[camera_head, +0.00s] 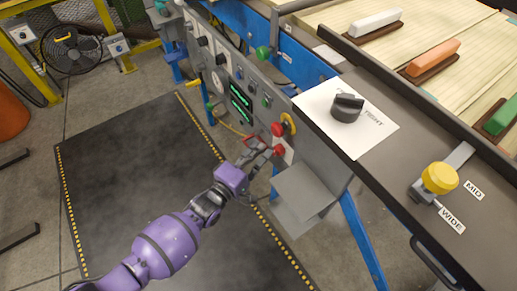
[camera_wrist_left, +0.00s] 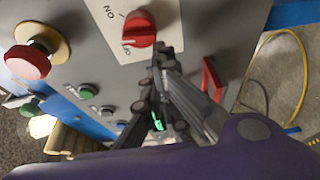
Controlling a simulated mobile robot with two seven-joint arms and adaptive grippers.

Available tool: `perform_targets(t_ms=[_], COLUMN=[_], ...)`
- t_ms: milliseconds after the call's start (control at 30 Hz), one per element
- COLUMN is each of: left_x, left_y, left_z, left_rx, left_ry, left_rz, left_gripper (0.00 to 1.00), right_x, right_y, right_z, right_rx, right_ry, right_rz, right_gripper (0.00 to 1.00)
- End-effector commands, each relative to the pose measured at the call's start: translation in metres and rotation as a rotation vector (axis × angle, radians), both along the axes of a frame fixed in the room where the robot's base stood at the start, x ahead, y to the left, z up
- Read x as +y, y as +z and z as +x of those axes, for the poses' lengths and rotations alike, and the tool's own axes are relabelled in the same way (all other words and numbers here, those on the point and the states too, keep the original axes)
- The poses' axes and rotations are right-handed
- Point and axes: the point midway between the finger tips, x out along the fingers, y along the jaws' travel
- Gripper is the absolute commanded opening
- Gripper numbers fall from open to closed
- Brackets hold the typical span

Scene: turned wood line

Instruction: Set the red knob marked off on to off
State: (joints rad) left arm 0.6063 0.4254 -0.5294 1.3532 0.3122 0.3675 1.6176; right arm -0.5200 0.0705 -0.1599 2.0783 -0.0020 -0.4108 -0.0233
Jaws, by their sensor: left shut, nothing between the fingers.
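The red knob (camera_head: 279,150) sits on a white plate on the front of the grey control panel. In the left wrist view the red knob (camera_wrist_left: 140,27) is near the top, with ON printed at its upper left and the other word at its lower left. I cannot read clearly which word it points at. My left gripper (camera_head: 264,148) is shut and empty, its tips just beside the knob. In the left wrist view the gripper (camera_wrist_left: 158,58) tips lie below and right of the knob; I cannot tell whether they touch it. My right gripper is out of view.
A red mushroom button (camera_head: 278,129) on a yellow ring is close above the knob. A red handle (camera_wrist_left: 212,78) is right of the fingers. Green buttons (camera_wrist_left: 88,91) are on the panel. A black selector (camera_head: 347,107) and yellow knob (camera_head: 440,177) are on the upper ledge.

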Motion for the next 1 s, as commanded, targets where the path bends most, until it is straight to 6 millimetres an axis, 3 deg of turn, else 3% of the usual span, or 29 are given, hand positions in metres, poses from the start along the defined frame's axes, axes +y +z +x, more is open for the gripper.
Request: perform_targets(t_ms=[1000], left_x=[-0.0024], left_y=[-0.0076], left_z=[-0.0028], left_rx=[0.185], left_ry=[-0.002], left_rz=[-0.135], left_gripper=[0.00], right_x=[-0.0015], right_y=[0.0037], right_z=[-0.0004], right_rx=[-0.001], right_ry=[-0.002], right_rz=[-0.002], right_gripper=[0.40])
